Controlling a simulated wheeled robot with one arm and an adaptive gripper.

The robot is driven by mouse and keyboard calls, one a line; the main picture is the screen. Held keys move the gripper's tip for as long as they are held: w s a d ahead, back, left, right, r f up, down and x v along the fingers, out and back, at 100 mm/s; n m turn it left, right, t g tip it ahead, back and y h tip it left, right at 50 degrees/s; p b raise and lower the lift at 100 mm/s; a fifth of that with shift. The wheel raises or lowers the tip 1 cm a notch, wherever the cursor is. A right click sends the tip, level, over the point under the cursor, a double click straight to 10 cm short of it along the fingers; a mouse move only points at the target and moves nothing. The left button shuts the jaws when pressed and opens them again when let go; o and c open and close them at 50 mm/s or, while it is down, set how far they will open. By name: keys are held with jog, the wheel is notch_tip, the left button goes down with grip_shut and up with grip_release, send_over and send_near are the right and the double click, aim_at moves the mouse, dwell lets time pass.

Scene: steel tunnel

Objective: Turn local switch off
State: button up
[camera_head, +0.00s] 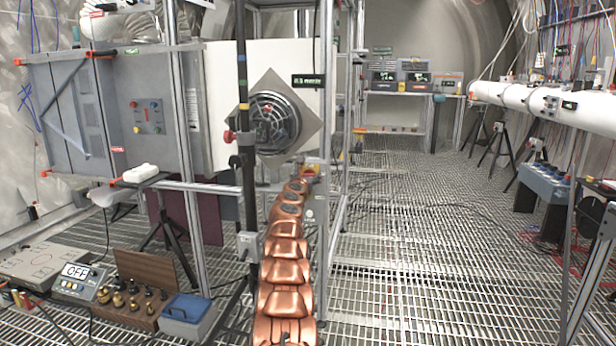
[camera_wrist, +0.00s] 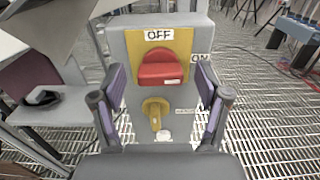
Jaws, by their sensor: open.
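The local switch is a grey box with a yellow plate (camera_wrist: 186,45) in the wrist view. It carries a red handle (camera_wrist: 160,70), an OFF label (camera_wrist: 159,35) above it and an ON label (camera_wrist: 200,58) to its right. A yellow key-like part (camera_wrist: 155,110) is below the handle. My gripper (camera_wrist: 161,76) is open, with one purple-padded finger on each side of the red handle; a gap shows on both sides. The handle lies roughly crosswise. In the head view, a small red and yellow part (camera_head: 308,172) shows at the end of my copper arm; the gripper is hard to make out there.
A black vertical pole (camera_head: 246,130) and a round grille (camera_head: 275,122) stand close to the arm's left. A metal frame (camera_head: 330,100) rises behind. A box reading OFF (camera_head: 75,271) sits low at the left. Open grated floor (camera_head: 430,220) lies to the right.

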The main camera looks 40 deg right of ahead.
jog(key=shift+w+d, duration=0.15)
jog(key=shift+d, duration=0.1)
jog(key=shift+f, duration=0.1)
jog(key=shift+d, duration=0.1)
jog(key=c, duration=1.2)
jog(key=shift+o, duration=0.2)
jog(key=shift+w, duration=0.1)
jog(key=shift+p, duration=0.3)
jog(key=shift+w+a+f+n+p, duration=0.1)
jog(key=shift+n+p, duration=1.6)
jog(key=shift+n, duration=1.25)
jog(key=shift+w+a+f+n+p, duration=0.1)
jog(key=shift+n+p, duration=1.65)
jog(key=shift+n, duration=1.25)
jog(key=shift+w+a+n+p, duration=0.1)
jog(key=shift+n+p, duration=1.6)
jog(key=shift+n, duration=1.25)
jog(key=shift+f, duration=0.1)
